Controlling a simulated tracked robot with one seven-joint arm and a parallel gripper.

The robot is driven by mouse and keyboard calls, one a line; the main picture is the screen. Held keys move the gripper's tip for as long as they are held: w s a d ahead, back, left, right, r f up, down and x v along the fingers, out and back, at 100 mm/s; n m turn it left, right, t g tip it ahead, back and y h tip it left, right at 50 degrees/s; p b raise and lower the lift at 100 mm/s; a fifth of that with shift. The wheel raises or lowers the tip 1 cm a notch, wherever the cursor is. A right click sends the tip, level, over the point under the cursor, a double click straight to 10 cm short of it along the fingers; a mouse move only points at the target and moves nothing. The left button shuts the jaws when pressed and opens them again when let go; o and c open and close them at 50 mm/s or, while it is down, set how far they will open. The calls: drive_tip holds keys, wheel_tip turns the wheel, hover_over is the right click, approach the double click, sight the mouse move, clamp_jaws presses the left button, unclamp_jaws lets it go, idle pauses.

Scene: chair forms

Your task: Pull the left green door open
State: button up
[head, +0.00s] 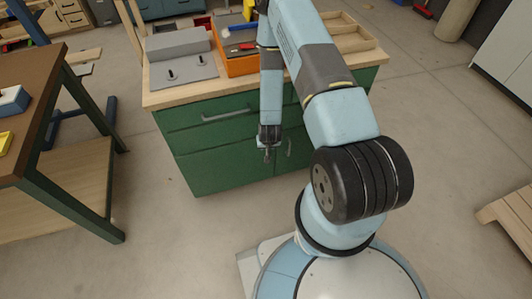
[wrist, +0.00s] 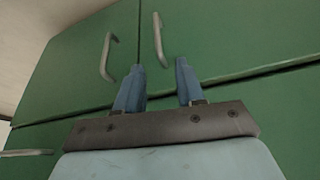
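The left green door (head: 212,171) is the lower left front of a green cabinet and looks closed. My gripper (head: 267,158) hangs in front of it, near the seam with the right green door (head: 295,143). The wrist view looks upside down, so the left door (wrist: 240,40) is on its right side. The left door's metal handle (wrist: 160,40) lies just beyond my open fingertips (wrist: 160,66), lined up with the gap between them. The right door's handle (wrist: 107,56) is beside it. In the head view my gripper hides most of the left handle.
Above the doors is a drawer with a bar handle (head: 228,116). The wooden top (head: 180,97) carries a grey box, an orange tray and a wooden organizer. A brown table (head: 38,85) stands at left, and a pallet (head: 510,215) at right. Floor before the left door is clear.

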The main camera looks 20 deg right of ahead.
drive_tip(key=x, duration=1.4)
drive_tip(key=shift+s+d, duration=0.2)
clamp_jaws()
